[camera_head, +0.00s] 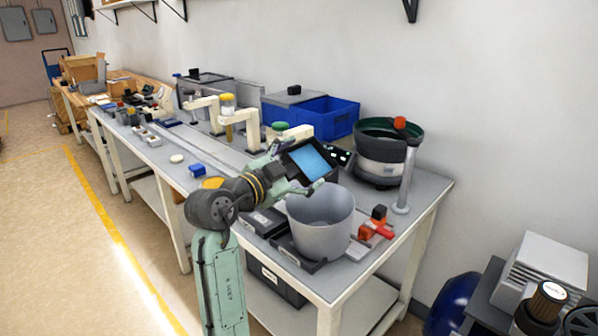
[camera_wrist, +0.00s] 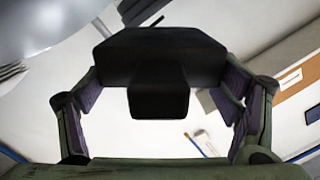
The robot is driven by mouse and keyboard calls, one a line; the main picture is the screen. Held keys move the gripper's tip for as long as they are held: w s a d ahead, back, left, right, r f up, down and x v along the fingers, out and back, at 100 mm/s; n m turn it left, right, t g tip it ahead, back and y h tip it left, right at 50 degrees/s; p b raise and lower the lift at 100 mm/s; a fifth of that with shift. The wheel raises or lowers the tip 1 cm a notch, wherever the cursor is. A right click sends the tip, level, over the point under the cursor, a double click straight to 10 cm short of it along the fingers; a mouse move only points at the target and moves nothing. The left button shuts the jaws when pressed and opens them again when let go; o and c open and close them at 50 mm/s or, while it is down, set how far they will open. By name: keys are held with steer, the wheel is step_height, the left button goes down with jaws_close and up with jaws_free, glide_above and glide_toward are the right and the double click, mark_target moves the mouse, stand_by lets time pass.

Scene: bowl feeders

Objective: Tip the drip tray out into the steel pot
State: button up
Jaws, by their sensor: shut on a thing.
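The drip tray (camera_head: 312,160) is dark-rimmed with a light blue inside face, and it is held tilted above the table. In the wrist view the dark drip tray (camera_wrist: 160,50) with its tab sits between my fingers. My gripper (camera_head: 297,169) is shut on the tray; the wrist view shows my gripper (camera_wrist: 160,95) with a finger on each side. The steel pot (camera_head: 320,225) stands upright near the table's front corner, just below and in front of the tray. The pot's visible inside looks empty, but its bottom is hidden.
The pot stands on a dark base (camera_head: 300,262). Red and black parts (camera_head: 376,228) lie to its right. A bowl feeder (camera_head: 380,165) and a grey post (camera_head: 407,180) stand behind. A blue bin (camera_head: 335,118) is further back. A dark box (camera_head: 265,221) lies left of the pot.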

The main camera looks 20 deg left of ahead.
steer(key=shift+s+d+f+m+b, duration=0.1)
steer(key=shift+d+m+b, duration=0.15)
steer(key=shift+m+b, duration=0.75)
steer(key=m+b, duration=0.1)
steer(key=b, duration=0.1)
steer(key=d+m+b, duration=0.1)
steer(key=m+b, duration=0.1)
steer(key=shift+s, duration=0.15)
steer(key=shift+d+r+m+b, duration=0.15)
steer(key=shift+r+m+b, duration=0.15)
steer(key=shift+m+b, duration=0.35)
steer(key=shift+r, duration=0.1)
steer(key=shift+s, duration=0.1)
stand_by(1.8)
